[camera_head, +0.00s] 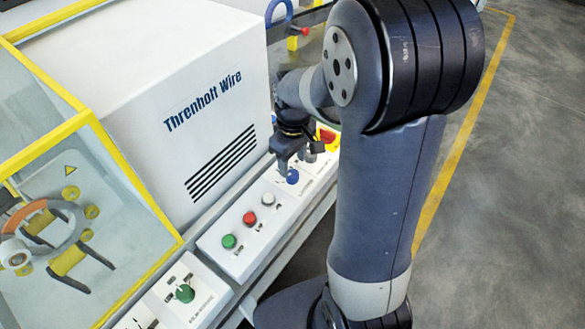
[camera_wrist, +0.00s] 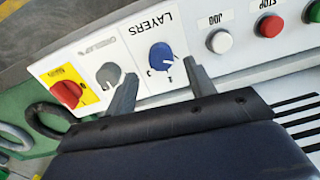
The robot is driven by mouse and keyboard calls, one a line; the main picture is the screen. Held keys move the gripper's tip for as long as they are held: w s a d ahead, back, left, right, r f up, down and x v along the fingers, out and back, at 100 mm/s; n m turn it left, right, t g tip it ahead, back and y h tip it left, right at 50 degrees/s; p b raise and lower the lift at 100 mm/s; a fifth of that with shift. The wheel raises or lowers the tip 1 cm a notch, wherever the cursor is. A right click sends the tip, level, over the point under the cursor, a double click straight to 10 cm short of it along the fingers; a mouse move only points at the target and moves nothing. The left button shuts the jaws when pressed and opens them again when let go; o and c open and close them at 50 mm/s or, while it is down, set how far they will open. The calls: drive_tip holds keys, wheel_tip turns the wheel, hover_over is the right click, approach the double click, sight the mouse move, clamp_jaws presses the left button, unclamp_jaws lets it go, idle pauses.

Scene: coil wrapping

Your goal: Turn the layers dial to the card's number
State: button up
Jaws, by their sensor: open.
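The layers dial (camera_wrist: 162,56) is a round blue knob with a white pointer mark, under the printed word LAYERS, which appears upside down in the wrist view. The blue dial also shows in the head view (camera_head: 292,177), just below my gripper (camera_head: 291,160). In the wrist view my gripper (camera_wrist: 159,70) is open, one finger on each side of the dial. The right fingertip looks very close to the dial; I cannot tell whether it touches. The dial's scale is too small to read. I see no readable card in either view.
A grey knob (camera_wrist: 108,75) and a red switch on a yellow plate (camera_wrist: 68,93) sit left of the dial. White JOG (camera_wrist: 219,41) and red STOP (camera_wrist: 271,28) buttons are to the right. The white machine housing (camera_head: 190,110) rises behind the panel. A green knob (camera_head: 185,292) is nearer.

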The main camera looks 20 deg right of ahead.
sight(292, 173)
drive_tip(key=shift+s+f, duration=0.1)
drive_tip(key=shift+f, duration=1.85)
drive_tip(key=shift+c, duration=0.4)
drive_tip(key=c, duration=0.9)
